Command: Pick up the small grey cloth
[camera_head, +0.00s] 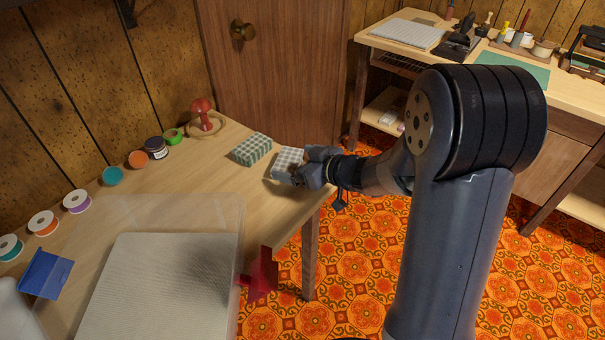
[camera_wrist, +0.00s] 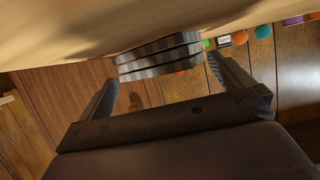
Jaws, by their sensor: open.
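The small grey cloth (camera_head: 286,160) is a folded grey-and-white checked bundle lying near the right edge of the wooden table. My gripper (camera_head: 303,168) is at its right side, reaching in from the right at table height, and covers part of it. In the wrist view the grey cloth (camera_wrist: 158,57) shows as stacked dark and light checked layers ahead of my gripper (camera_wrist: 163,72). The fingers are spread, one towards each end of the cloth. Whether either finger touches it, I cannot tell.
A green checked folded cloth (camera_head: 253,149) lies just left of the grey one. Behind it stands a red mushroom-shaped thing (camera_head: 202,114). Several spools and jars line the wall side. A pale sheet (camera_head: 165,285) lies in front. A second table (camera_head: 375,37) stands at the back right.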

